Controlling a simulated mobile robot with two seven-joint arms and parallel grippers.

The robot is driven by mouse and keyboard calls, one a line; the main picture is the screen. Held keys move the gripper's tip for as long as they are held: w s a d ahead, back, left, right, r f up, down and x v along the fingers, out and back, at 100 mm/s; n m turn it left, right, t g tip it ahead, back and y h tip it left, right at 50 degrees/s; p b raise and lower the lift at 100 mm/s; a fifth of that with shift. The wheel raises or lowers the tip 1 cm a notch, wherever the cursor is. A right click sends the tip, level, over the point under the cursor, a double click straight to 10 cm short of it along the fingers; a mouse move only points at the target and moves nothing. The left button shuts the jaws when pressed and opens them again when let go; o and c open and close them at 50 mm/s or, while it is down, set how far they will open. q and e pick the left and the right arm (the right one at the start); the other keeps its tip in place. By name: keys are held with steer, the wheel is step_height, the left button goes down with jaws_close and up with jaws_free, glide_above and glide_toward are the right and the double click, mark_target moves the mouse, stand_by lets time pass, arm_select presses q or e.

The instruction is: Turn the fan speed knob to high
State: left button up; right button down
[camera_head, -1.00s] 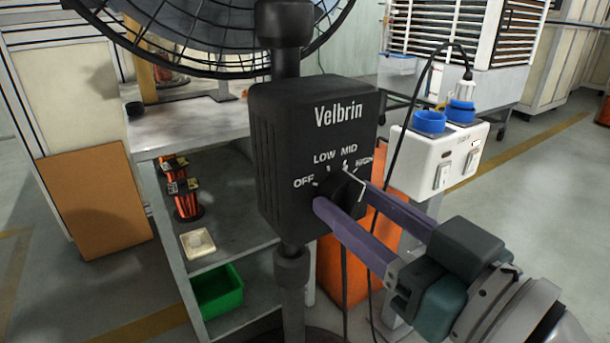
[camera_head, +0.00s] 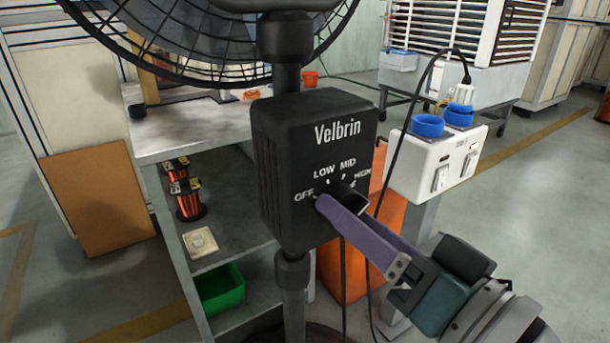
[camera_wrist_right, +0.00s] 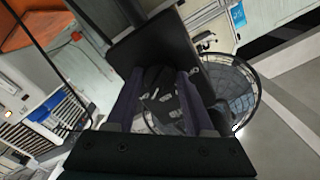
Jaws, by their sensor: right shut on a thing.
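The black fan control box (camera_head: 290,165) is marked Velbrin and stands on the fan's pole. White labels OFF, LOW, MID and HIGH arc over its dark speed knob (camera_head: 352,200). My right gripper (camera_head: 338,204) reaches in from the lower right, with its purple fingers closed on the knob. One finger largely hides the other and part of the knob in the head view. The right wrist view shows the two fingers (camera_wrist_right: 160,100) on either side of the dark knob. I cannot tell which label the knob points to. My left gripper is not in view.
The fan's wire cage (camera_head: 215,45) is above the box. A grey shelf unit (camera_head: 165,150) with copper coils and a green bin (camera_head: 218,288) stands behind at left.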

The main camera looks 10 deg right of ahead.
steer(key=shift+m, duration=0.4)
steer(key=shift+c, duration=1.4)
jaws_free()
steer(key=p+v, duration=0.1)
steer(key=v, duration=0.9)
steer(key=shift+r+p, duration=0.1)
steer(key=shift+p, duration=0.2)
